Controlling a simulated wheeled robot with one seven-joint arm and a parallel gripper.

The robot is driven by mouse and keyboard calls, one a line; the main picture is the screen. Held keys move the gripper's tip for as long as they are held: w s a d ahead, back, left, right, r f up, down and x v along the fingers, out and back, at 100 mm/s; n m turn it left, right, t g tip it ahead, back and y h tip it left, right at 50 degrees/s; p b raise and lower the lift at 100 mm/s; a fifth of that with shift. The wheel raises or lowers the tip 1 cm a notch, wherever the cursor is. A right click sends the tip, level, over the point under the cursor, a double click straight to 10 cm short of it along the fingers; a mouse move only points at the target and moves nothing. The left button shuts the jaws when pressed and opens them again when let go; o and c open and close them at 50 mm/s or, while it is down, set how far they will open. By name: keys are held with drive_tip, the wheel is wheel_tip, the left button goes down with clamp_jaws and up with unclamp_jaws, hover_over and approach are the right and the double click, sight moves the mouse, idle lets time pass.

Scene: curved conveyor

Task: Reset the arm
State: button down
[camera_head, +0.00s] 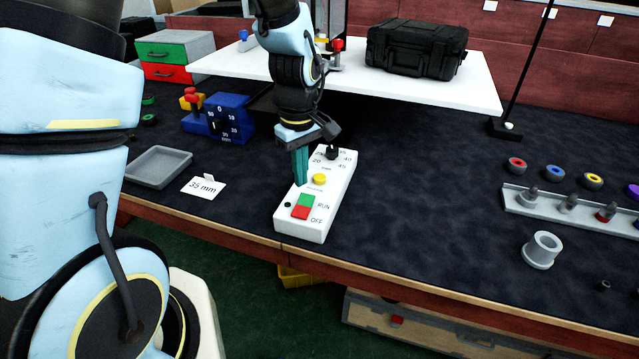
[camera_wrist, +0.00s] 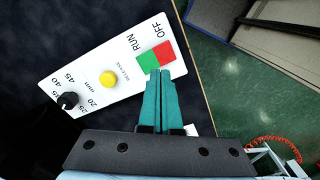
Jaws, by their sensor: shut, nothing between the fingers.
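My gripper (camera_head: 300,167) is over the white control panel (camera_head: 306,226), its teal fingers pointing down and shut with nothing between them. In the wrist view the fingertips (camera_wrist: 159,72) appear close to the green and red RUN/OFF switch (camera_wrist: 157,58); I cannot tell whether they touch it. The panel also has a yellow button (camera_head: 319,179) and a black knob (camera_head: 331,153) with numbers around it. The switch (camera_head: 304,206) shows clear of the fingers in the head view.
A "35 mm" card (camera_head: 203,187) and a grey tray (camera_head: 158,167) lie left of the panel. A blue device (camera_head: 232,121) stands behind them. A white raised shelf (camera_head: 470,93) bears a black case (camera_head: 416,50). Dark table between is clear.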

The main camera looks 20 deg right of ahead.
idle(0.4)
drive_tip(key=a+r+m, duration=0.2)
drive_tip(key=a+r, duration=0.2)
drive_tip(key=a, duration=0.8)
drive_tip(key=w+a+r+m+t, duration=0.1)
drive_tip(key=a+r, duration=0.3)
drive_tip(key=a, duration=0.9)
drive_tip(key=shift+w+a+r+m+t, duration=0.2)
drive_tip(key=shift+m+t, duration=0.1)
drive_tip(key=shift+m, duration=0.4)
